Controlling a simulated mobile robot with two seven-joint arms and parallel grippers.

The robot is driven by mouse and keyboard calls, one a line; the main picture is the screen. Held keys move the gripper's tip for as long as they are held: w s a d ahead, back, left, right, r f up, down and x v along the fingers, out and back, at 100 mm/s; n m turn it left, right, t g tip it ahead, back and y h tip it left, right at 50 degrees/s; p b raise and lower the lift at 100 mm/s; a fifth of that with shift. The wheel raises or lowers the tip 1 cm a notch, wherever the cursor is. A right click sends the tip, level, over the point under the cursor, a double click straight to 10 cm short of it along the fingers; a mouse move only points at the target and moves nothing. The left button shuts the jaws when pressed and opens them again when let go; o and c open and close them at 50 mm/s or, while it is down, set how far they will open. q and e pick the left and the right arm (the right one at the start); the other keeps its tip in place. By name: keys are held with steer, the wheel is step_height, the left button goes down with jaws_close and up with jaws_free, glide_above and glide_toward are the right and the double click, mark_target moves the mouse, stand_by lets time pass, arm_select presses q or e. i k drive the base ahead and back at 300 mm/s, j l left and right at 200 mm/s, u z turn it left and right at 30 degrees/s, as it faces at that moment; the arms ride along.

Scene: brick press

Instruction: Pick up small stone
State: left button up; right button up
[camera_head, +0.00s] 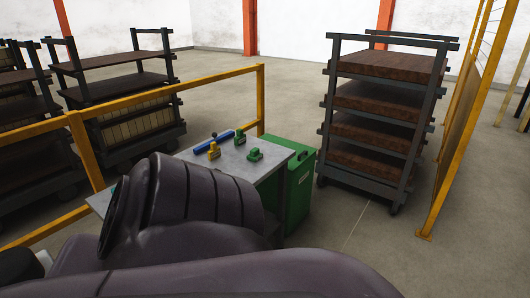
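A grey-topped table (270,148) stands just beyond my arm. No other stone can be made out. My large purple-grey arm fills the lower foreground and hides the near part of the table. Neither gripper can be seen.
A green bin (300,188) stands against the table's right side. A yellow rail (180,91) runs behind and left of the table. A rack of brown slabs (375,125) stands to the right, beside a yellow mesh fence (465,120). Dark racks (125,100) stand at left.

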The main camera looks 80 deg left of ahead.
mark_target(255, 155)
steer(key=u, duration=2.95)
steer(key=i+l+u, duration=0.2)
steer(key=u, duration=0.25)
steer(key=i+l+u, duration=0.15)
steer(key=l+u, duration=0.25)
steer(key=i+l+u, duration=0.15)
steer(key=l, duration=0.25)
steer(key=i+l+u, duration=0.15)
steer(key=l, duration=0.25)
steer(key=l+u, duration=0.1)
steer(key=l, duration=0.3)
steer(key=i+l+u, duration=0.15)
steer(key=l, duration=0.25)
steer(key=i+l, duration=0.1)
steer(key=l, duration=0.75)
steer(key=i+l+u, duration=0.15)
steer(key=l, duration=0.7)
steer(key=k, duration=0.05)
